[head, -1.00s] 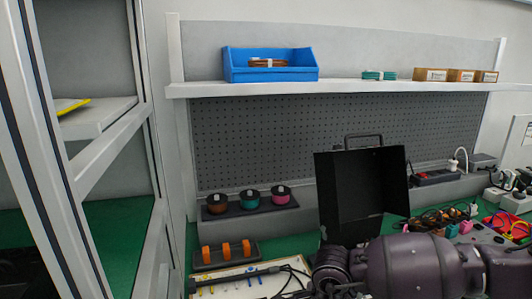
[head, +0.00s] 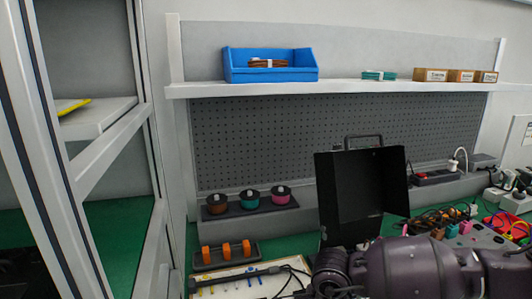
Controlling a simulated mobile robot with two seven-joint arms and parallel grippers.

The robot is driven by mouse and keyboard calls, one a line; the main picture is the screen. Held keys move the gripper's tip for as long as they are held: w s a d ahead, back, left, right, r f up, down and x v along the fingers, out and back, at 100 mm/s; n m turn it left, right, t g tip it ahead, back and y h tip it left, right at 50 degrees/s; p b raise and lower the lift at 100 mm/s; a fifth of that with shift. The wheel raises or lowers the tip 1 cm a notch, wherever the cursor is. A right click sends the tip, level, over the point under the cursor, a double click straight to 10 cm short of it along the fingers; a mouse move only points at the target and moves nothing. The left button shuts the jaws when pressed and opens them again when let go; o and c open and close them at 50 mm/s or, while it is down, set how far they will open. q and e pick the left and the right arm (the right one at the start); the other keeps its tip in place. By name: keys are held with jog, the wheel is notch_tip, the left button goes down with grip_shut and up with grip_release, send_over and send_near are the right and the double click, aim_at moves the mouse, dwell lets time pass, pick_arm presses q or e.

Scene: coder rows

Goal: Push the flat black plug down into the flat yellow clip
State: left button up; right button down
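A pale board (head: 256,286) lies on the green bench at the bottom edge, cut off by the frame. A row of small coloured pieces stands on it, with a small yellow piece (head: 199,291) at the left end; I cannot tell whether this is the flat yellow clip. A long black bar (head: 235,276) and black cables (head: 297,272) lie across the board. I cannot make out the flat black plug. My dark right arm crosses the bottom right and hides part of the bench. Neither gripper's fingers show.
An open black case (head: 362,192) stands upright behind my arm. Orange pieces (head: 226,252) sit in a black holder, with a rack of spools (head: 249,200) behind. A red tray (head: 506,223) and tangled cables (head: 440,218) lie at right. A metal frame stands at left.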

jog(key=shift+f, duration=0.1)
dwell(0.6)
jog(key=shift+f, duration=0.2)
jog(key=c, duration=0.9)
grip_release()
